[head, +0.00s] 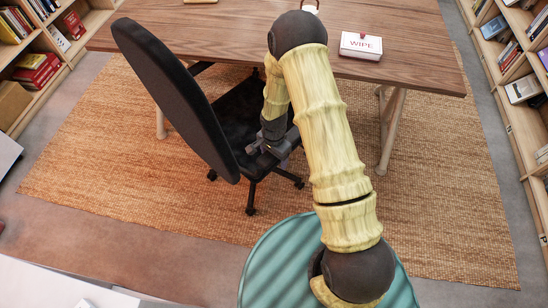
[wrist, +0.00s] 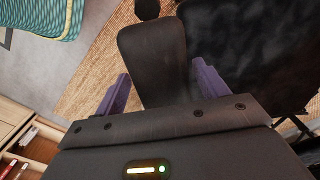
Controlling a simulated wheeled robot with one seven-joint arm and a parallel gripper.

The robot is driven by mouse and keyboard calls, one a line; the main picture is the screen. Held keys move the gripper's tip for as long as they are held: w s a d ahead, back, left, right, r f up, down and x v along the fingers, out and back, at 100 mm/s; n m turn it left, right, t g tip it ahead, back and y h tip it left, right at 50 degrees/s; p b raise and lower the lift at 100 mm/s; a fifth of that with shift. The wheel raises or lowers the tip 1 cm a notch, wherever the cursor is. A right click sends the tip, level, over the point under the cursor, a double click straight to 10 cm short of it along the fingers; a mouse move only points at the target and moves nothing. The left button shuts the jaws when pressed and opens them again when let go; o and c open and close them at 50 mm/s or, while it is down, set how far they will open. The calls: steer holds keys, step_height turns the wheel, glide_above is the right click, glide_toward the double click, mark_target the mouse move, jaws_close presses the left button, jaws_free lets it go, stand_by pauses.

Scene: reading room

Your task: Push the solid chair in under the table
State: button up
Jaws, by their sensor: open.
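The chair (head: 180,95) is a black office chair with a tall, solid oval backrest and a base on castors. It stands at the near side of the wooden table (head: 400,35), its seat front close to the table edge and its backrest at the left. My gripper (head: 258,148) is low at the right side of the seat, partly hidden by my arm. In the wrist view my gripper (wrist: 162,75) has its two purple fingers apart. A dark panel shows between them; I cannot tell whether they touch it. The dark seat (wrist: 255,40) fills the upper right.
A white box marked WIPE (head: 361,45) is on the table. A table leg (head: 390,130) stands to the right of the chair. A woven rug (head: 450,190) lies underneath. Bookshelves (head: 40,60) line the left and right sides. The rug is open at right.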

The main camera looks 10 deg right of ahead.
steer(key=shift+f, duration=0.6)
jaws_close()
